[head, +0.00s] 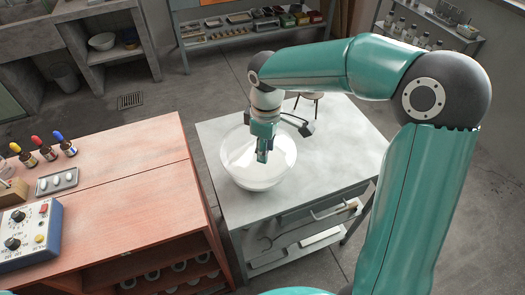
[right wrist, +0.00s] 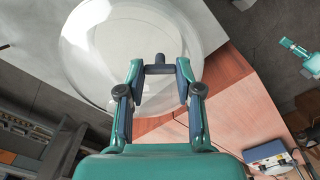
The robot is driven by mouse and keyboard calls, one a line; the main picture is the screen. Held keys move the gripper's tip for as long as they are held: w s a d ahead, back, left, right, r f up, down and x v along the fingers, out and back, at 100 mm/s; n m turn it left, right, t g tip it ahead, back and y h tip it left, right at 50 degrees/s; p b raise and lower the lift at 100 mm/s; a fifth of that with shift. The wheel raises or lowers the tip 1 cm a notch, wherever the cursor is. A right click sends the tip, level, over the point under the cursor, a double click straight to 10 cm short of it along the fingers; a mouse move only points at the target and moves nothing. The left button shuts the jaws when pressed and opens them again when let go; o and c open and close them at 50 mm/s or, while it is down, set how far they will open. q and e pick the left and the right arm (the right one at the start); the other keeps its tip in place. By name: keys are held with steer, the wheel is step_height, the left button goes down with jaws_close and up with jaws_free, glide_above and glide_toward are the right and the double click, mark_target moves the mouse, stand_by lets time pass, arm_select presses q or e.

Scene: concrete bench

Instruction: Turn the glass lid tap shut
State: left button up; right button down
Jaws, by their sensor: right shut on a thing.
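A large clear glass lid (head: 262,160), dome-shaped, stands on the grey concrete-topped bench. It also fills the upper middle of the right wrist view (right wrist: 95,45). My right gripper (head: 262,155) reaches down over it from above. In the right wrist view its two fingertips (right wrist: 160,70) close on the ends of a dark crossbar with a short stub, the lid tap (right wrist: 160,62). Part of the tap is hidden behind the fingers in the head view. A small teal part at the right edge of the right wrist view looks like my left gripper (right wrist: 288,44); its fingers are too small to read.
A reddish wooden bench (head: 110,180) stands left, with dropper bottles (head: 48,149), a tray of white pieces (head: 57,181) and a blue control box (head: 32,235). The grey bench top (head: 335,140) is clear right of the lid. Shelves line the back.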

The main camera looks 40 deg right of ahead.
steer(key=m+b, duration=0.1)
steer(key=m, duration=0.3)
steer(key=shift+m, duration=0.3)
steer(key=shift+m+b, duration=0.65)
steer(key=shift+m, duration=1.65)
steer(key=c, duration=1)
jaws_free()
steer(key=shift+c, duration=0.2)
steer(key=shift+r, duration=0.1)
step_height(320, 180, up, 12)
